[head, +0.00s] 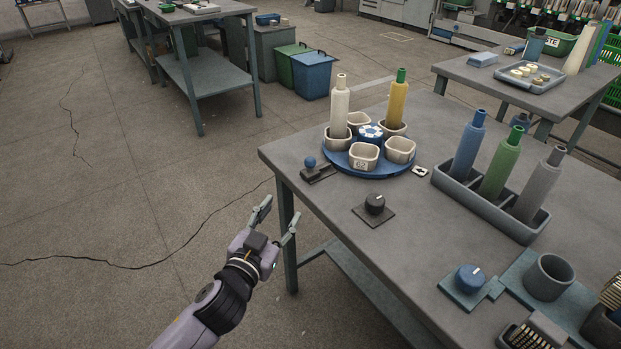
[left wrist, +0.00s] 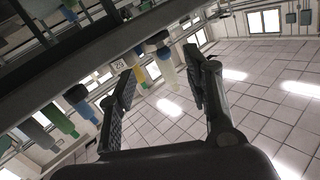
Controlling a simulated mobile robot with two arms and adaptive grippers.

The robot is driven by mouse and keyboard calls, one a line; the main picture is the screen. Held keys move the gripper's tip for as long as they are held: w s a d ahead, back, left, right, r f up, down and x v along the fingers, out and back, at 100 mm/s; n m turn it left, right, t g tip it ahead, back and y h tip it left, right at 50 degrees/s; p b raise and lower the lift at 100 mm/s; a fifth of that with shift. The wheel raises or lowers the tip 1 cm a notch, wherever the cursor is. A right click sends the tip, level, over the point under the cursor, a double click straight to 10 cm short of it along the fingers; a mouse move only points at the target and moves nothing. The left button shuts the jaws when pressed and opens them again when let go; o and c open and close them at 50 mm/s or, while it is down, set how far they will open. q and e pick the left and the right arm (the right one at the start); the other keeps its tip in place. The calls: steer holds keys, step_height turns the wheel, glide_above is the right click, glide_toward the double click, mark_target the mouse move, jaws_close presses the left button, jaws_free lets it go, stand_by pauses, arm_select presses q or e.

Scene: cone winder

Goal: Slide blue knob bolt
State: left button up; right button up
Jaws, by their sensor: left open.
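The bolt with a round blue knob (head: 310,162) sits on a dark base plate (head: 318,175) at the table's left edge, beside the blue turntable (head: 370,168). My left gripper (head: 281,211) is open and empty, off the table's left edge, below and to the left of the bolt in the head view. Its two fingers point up in the picture, apart from the bolt. In the left wrist view the open fingers (left wrist: 158,88) have nothing between them, and I cannot make out the bolt there. My right gripper is not in view.
The turntable carries several white cups and two cones, cream (head: 339,108) and yellow (head: 397,101). A black dial (head: 375,204) lies in front. A grey rack (head: 456,190) holds blue, green and grey cones. A blue dial (head: 469,279) is nearer. Open floor lies left of the table.

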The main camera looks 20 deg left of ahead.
mark_target(308, 166)
arm_select(q)
steer(key=shift+t, duration=0.3)
steer(key=w+r, duration=0.1)
steer(key=w, duration=0.4)
steer(key=w+d, duration=0.1)
steer(key=w, duration=0.4)
steer(key=w+r, duration=0.1)
steer(key=w, duration=0.4)
steer(key=shift+w+d+r, duration=0.15)
steer(key=shift+d+r, duration=0.15)
steer(key=shift+d, duration=0.05)
steer(key=shift+w, duration=0.7)
steer(key=c, duration=0.7)
jaws_close()
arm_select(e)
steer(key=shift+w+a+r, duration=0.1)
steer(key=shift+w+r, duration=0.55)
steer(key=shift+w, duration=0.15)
